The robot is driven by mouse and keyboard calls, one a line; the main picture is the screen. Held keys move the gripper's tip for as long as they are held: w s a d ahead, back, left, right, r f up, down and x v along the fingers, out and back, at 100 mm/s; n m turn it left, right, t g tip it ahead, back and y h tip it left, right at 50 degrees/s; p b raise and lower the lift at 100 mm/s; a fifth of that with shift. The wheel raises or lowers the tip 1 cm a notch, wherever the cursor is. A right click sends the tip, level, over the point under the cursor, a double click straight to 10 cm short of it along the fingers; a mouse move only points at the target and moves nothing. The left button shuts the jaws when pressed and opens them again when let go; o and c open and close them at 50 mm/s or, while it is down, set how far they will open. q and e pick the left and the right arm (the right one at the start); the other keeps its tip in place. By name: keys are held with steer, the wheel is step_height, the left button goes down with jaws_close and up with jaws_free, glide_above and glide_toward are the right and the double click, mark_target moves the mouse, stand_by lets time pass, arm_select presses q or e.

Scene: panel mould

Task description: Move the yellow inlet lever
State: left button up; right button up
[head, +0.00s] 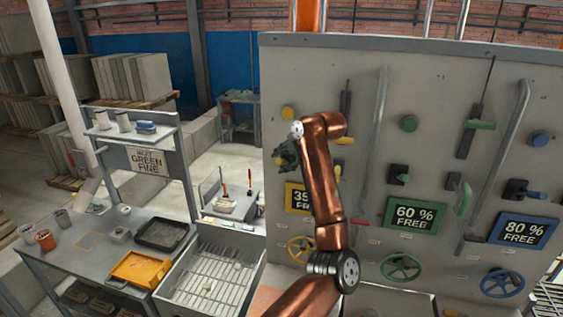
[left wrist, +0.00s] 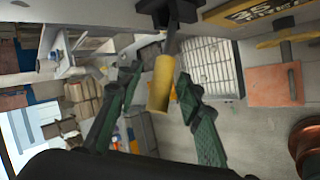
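The yellow inlet lever shows in the left wrist view as a yellow cylindrical handle (left wrist: 162,84) hanging from a dark block (left wrist: 176,12). My left gripper (left wrist: 158,80) has its green fingers spread, with the handle between them. A gap shows on the left side; I cannot tell whether the right finger touches. In the head view my left gripper (head: 288,155) is at the left part of the grey panel, and the lever there is hidden behind the gripper and my copper arm. My right gripper is out of view.
The grey panel (head: 300,70) carries green and blue levers, a green wheel (head: 401,268), a blue wheel (head: 502,283) and signs. A bench with a yellow tray (head: 140,268) and a slatted bin (head: 210,280) stand left.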

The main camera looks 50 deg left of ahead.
arm_select(q)
steer(key=v, duration=1.2)
stand_by(0.6)
